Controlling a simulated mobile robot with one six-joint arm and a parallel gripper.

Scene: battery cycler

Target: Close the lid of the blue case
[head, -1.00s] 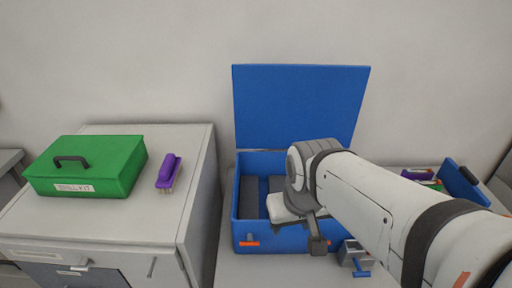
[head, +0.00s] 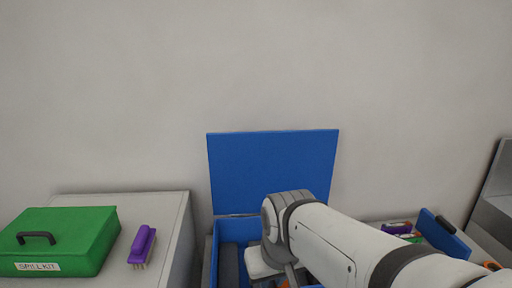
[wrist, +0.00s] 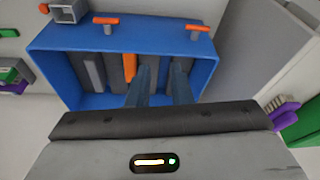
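The blue case shows in the wrist view with its near-side wall and orange latches (wrist: 198,29), and grey and orange bars lie inside it. Its lid (head: 272,172) stands open and upright against the wall in the head view. The case body (head: 215,262) is cut off by the bottom edge of the head view and partly hidden by my arm. My gripper (wrist: 160,74) is over the open case, its two fingers apart with nothing between them. In the head view my wrist covers the fingers, and the lid is behind it. I cannot tell whether the fingers touch anything.
A green spill kit box (head: 62,240) and a purple brush (head: 141,245) are on the cabinet (head: 175,207) at left. An open blue lid or panel (head: 443,234) with small coloured items stands at right. A small grey block with an orange handle (wrist: 64,10) is beside the case.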

